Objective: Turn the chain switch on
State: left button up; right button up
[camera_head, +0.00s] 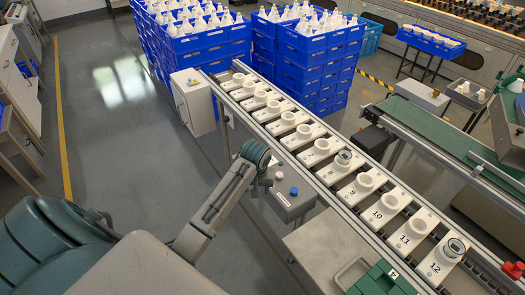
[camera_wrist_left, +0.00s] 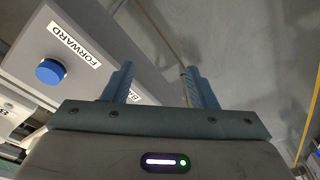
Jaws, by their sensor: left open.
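A grey control box (camera_head: 291,204) is fixed beside the conveyor in the head view, with a blue button (camera_head: 294,190) and a pale round control (camera_head: 279,176) on top. In the left wrist view the blue button (camera_wrist_left: 50,71) sits beside a FORWARD label (camera_wrist_left: 75,45). A second label (camera_wrist_left: 135,98), starting with B, is partly hidden by a finger. My left gripper (camera_wrist_left: 160,86) is open and empty, just beside the box. It also shows in the head view (camera_head: 263,185). I cannot tell which control is the chain switch. My right gripper is not in view.
The conveyor (camera_head: 305,170) carries numbered white holders, two with glass-topped items. A pale cabinet (camera_head: 194,102) stands at its far end. A green tray (camera_head: 380,282) is at the lower right. Open floor lies left.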

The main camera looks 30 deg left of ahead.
pick_arm(q)
jog(key=w+a+r, duration=0.1)
jog(key=w, duration=0.1)
jog(key=w+a+r+n, duration=0.1)
jog(key=w, duration=0.1)
jog(key=w+a+r+n, duration=0.1)
jog(key=w, duration=0.2)
jog(key=shift+a+r+g, duration=0.1)
jog(key=shift+g, duration=0.2)
jog(key=w+a+r+n+h, duration=0.1)
jog(key=w+a+r+n, duration=0.3)
jog(key=w+r, duration=0.4)
jog(key=shift+g, duration=0.4)
jog(key=f+p, duration=0.2)
jog(key=f, duration=0.7)
jog(key=shift+a+f, duration=0.2)
jog(key=shift+f, duration=0.7)
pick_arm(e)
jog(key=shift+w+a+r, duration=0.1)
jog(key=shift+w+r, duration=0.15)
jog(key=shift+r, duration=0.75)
pick_arm(q)
jog(key=c, duration=1)
jog(key=shift+o, duration=0.2)
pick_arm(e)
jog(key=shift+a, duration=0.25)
